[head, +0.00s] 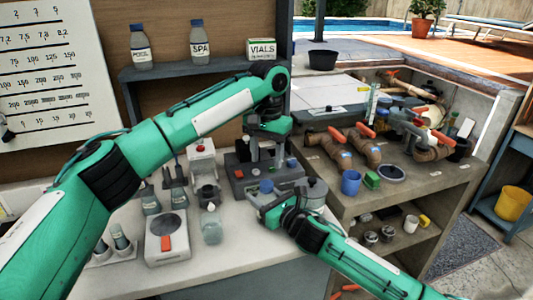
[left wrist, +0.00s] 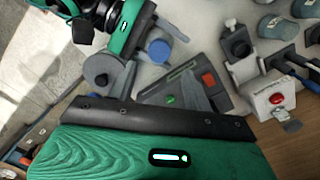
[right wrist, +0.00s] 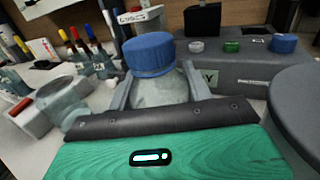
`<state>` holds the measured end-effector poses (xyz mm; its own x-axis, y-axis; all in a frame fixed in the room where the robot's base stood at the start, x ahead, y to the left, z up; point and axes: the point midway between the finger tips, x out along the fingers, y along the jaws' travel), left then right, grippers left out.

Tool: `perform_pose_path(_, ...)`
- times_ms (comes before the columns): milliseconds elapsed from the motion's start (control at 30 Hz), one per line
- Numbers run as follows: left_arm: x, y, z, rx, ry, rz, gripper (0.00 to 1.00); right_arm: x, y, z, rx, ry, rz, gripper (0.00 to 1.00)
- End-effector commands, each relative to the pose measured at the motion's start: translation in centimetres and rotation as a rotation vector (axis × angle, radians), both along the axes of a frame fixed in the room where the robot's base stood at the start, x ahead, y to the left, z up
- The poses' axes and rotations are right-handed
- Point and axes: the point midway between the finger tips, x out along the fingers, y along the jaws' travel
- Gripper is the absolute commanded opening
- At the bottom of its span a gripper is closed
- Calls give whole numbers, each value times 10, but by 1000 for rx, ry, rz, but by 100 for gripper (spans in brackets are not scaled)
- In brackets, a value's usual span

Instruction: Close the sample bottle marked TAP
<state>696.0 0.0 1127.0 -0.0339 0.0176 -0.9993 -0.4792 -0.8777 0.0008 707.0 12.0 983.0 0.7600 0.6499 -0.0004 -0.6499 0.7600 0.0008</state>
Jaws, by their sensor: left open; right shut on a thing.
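My right gripper (head: 262,203) is shut around a translucent bottle (right wrist: 158,92) on the white counter. A blue cap (right wrist: 149,54) sits at the top of this bottle, above my fingers; whether it is fully seated cannot be told. The cap also shows in the head view (head: 267,186) and left wrist view (left wrist: 158,51). The bottle's label is hidden, so I cannot read TAP on it. My left gripper (head: 266,152) is open and empty, pointing down above the grey test unit (head: 238,187), behind the capped bottle and apart from it.
A round grey pot (head: 313,190) stands close to the right of my right gripper. An open clear jar (head: 212,230) and a scale (head: 167,245) stand to the left. Bottles marked POOL (head: 141,50) and SPA (head: 199,48) stand on the shelf. The counter's front strip is clear.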

Motion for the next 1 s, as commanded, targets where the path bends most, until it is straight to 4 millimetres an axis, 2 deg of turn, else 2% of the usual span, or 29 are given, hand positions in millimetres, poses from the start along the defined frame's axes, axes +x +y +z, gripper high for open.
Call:
perform_pose_path(200, -2, 0, 3, -5, -24, 275, 51, 0, 0, 0, 0, 0, 0, 0)
perform_pose_path(400, -2, 0, 4, -9, -34, 401, 51, 0, 0, 0, 0, 0, 0, 0)
perform_pose_path(833, -2, 0, 3, -10, -35, 422, 51, 0, 0, 0, 0, 0, 0, 0)
perform_pose_path(1000, -2, 1, -11, -7, -34, 423, 51, 0, 0, 0, 0, 0, 0, 0)
